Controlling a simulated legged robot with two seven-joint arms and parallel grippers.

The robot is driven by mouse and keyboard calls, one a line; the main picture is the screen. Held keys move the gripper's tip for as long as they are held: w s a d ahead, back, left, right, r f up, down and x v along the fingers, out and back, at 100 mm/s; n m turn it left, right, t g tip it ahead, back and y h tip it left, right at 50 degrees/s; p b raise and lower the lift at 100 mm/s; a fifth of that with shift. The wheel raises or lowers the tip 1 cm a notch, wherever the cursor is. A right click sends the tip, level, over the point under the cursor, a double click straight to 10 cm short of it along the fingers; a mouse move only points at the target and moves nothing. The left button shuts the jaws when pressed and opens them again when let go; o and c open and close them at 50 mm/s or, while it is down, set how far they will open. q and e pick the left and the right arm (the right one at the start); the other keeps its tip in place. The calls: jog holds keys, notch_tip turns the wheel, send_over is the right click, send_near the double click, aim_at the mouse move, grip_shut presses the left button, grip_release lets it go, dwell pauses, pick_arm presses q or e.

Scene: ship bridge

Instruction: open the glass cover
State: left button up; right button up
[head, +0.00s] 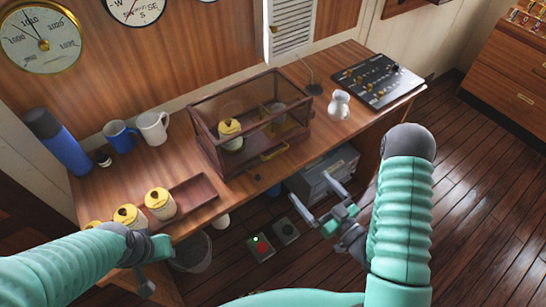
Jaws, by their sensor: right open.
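The glass cover (246,92) is a dark wood-framed case with clear panes, standing on the wooden desk. It looks shut. A yellow-lidded jar (230,134) and a second, less clear item (275,113) show through the glass.
Yellow-lidded jars (160,203) and a wooden tray (196,196) sit left of the case. Mugs (152,128) and a blue flask (58,142) stand behind. A white jar (339,104) and control panel (378,80) are right. A grey box (325,177) is below.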

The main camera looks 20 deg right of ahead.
aim_at(279, 153)
jog(key=p+x, duration=0.2)
jog(key=x, duration=1.3)
jog(key=shift+w+a, duration=0.25)
jog(key=shift+w, duration=0.05)
jog(key=shift+w+f, duration=0.1)
jog(key=shift+w, duration=0.35)
jog(key=shift+d, duration=0.1)
